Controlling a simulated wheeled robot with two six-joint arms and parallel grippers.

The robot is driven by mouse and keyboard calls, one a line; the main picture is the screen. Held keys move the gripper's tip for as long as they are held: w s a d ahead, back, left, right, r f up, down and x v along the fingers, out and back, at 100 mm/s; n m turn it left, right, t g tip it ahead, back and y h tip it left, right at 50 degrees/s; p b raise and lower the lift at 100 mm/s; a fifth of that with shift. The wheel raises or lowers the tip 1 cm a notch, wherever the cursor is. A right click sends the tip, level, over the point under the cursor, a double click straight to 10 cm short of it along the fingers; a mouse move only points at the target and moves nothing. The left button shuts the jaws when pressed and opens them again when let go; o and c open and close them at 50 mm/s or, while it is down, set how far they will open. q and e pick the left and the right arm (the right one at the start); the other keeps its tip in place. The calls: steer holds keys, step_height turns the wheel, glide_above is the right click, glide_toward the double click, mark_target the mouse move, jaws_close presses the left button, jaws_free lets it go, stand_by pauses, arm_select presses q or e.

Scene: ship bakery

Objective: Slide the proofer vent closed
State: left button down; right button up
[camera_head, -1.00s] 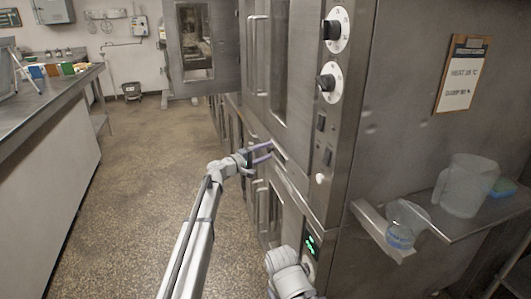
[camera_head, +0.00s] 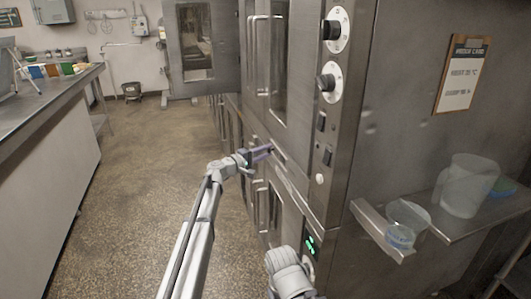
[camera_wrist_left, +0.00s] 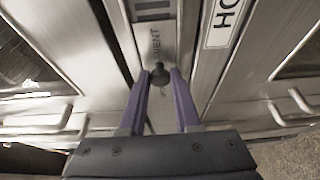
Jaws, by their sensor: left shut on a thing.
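The proofer vent is a plate (camera_wrist_left: 155,38) with slots and the word VENT, set in the steel front between the doors in the left wrist view. Its small dark round knob (camera_wrist_left: 160,76) sits between the tips of my left gripper (camera_wrist_left: 161,84). The purple fingers are shut on the knob. In the head view my left gripper (camera_head: 266,152) reaches the steel oven front (camera_head: 290,180) just below the upper door; the knob is too small to make out there. Only part of my right arm shows at the bottom of the head view; its gripper is out of sight.
Door handles (camera_wrist_left: 40,118) flank the vent. A control panel with knobs (camera_head: 331,27) and a green display (camera_head: 312,246) stands to the right. A shelf (camera_head: 455,222) with a clear jug (camera_head: 468,185) juts out at right. The aisle floor (camera_head: 140,165) is clear; a counter (camera_head: 45,150) runs along the left.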

stand_by(0.6)
arm_select(q)
steer(key=s, duration=0.2)
steer(key=s+d, duration=0.1)
steer(key=s, duration=0.1)
steer(key=s+d, duration=0.1)
steer(key=s, duration=0.1)
steer(key=shift+s, duration=0.4)
steer(key=shift+w, duration=0.1)
steer(key=c, duration=0.6)
jaws_free()
glide_toward(280, 156)
steer(key=shift+v, duration=1.15)
steer(key=shift+d, duration=0.1)
